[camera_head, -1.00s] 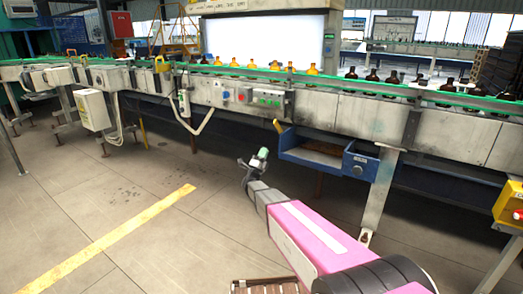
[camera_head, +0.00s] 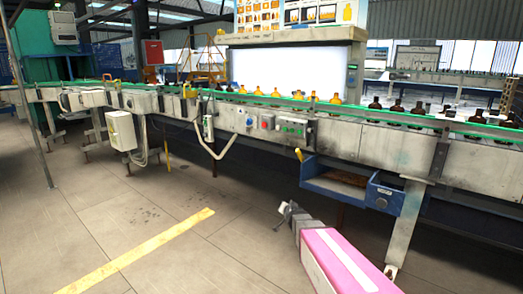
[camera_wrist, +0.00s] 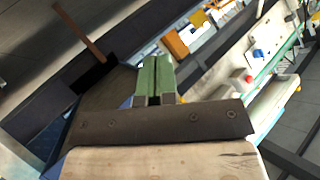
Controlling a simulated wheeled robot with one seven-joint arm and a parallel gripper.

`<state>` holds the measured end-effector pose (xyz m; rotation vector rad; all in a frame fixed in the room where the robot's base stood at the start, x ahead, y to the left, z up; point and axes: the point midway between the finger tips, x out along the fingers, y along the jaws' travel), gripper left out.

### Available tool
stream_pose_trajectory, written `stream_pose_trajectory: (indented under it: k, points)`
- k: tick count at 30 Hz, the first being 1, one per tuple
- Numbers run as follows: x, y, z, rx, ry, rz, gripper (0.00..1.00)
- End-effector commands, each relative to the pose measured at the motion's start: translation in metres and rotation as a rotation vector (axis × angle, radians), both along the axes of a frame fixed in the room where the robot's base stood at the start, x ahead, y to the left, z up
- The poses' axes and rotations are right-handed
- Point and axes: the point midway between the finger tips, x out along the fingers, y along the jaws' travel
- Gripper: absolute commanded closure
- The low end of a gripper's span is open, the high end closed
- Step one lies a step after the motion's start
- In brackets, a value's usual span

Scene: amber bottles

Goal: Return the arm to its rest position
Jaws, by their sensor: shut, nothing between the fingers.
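My arm, with its pink link (camera_head: 340,262), reaches up from the lower right of the head view. My gripper (camera_head: 283,207) is at its far end, small, over the floor in front of the conveyor line. In the wrist view my gripper's two green fingers (camera_wrist: 155,76) lie side by side against each other, shut with nothing between them. Amber bottles (camera_head: 335,99) stand in a row on the conveyor (camera_head: 230,110), well away from my gripper. Darker bottles (camera_head: 397,108) stand farther right.
A blue open tray (camera_head: 340,187) and a blue box (camera_head: 384,192) hang under the conveyor, right of my gripper. A metal leg (camera_head: 404,230) stands right of them. The floor (camera_head: 110,215) with its yellow stripe (camera_head: 140,250) is clear at left.

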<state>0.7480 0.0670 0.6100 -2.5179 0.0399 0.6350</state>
Motion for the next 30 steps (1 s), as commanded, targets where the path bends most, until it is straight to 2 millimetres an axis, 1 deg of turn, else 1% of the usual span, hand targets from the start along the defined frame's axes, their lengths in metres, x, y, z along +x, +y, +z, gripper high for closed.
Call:
stream_pose_trajectory:
  k: [1,5,6,8,9,11,12,15,18,21,23,30]
  points:
    - [-0.022,-0.004,-0.005,-0.037,0.076,0.029,1.00]
    - [-0.072,-0.016,-0.023,-0.139,0.292,0.117,1.00]
    - [-0.088,-0.019,-0.028,-0.169,0.358,0.144,1.00]
    - [-0.114,-0.025,-0.034,-0.210,0.459,0.186,1.00]
    - [-0.132,-0.030,-0.037,-0.238,0.526,0.213,1.00]
    - [-0.159,-0.037,-0.040,-0.273,0.625,0.254,1.00]
    - [-0.176,-0.042,-0.041,-0.296,0.690,0.281,1.00]
    - [-0.216,-0.052,-0.041,-0.337,0.833,0.339,1.00]
    - [-0.246,-0.060,-0.039,-0.364,0.942,0.384,1.00]
    - [-0.264,-0.065,-0.038,-0.378,1.010,0.412,1.00]
    - [-0.269,-0.067,-0.037,-0.382,1.033,0.420,1.00]
    - [-0.271,-0.068,-0.037,-0.385,1.045,0.426,1.00]
